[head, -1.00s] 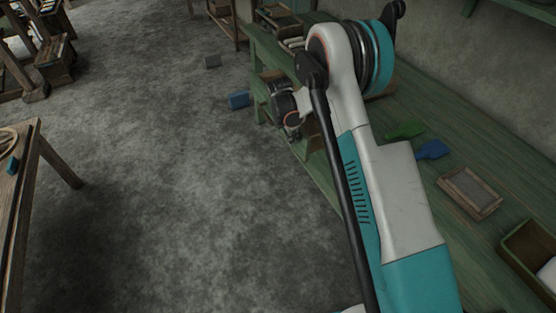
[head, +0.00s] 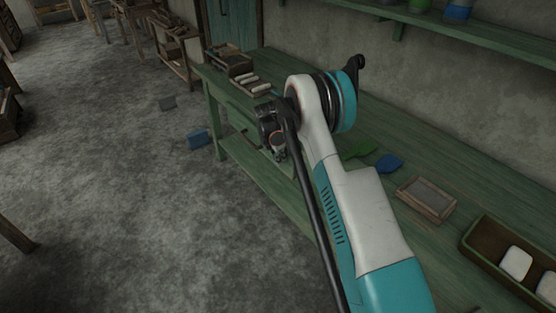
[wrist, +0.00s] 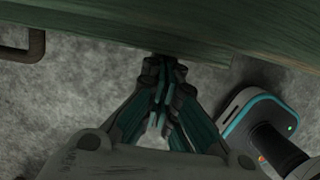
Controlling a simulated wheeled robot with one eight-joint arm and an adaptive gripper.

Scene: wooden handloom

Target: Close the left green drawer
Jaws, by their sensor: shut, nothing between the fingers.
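The green bench (head: 420,175) runs from the back left to the front right in the head view. In the wrist view, its green edge (wrist: 230,30) crosses the top. A brown handle (wrist: 22,48) sticks out from the green wood at the upper left of the wrist view. The left green drawer cannot be told apart clearly; my arm covers much of the bench front in the head view. My gripper (wrist: 162,80) is shut and empty, with its fingertips close to the green edge; whether they touch it I cannot tell.
On the bench lie a green piece (head: 358,149), a blue piece (head: 388,163), a framed panel (head: 426,198) and a tray (head: 480,250) with white blocks. The floor left of the bench is mostly clear.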

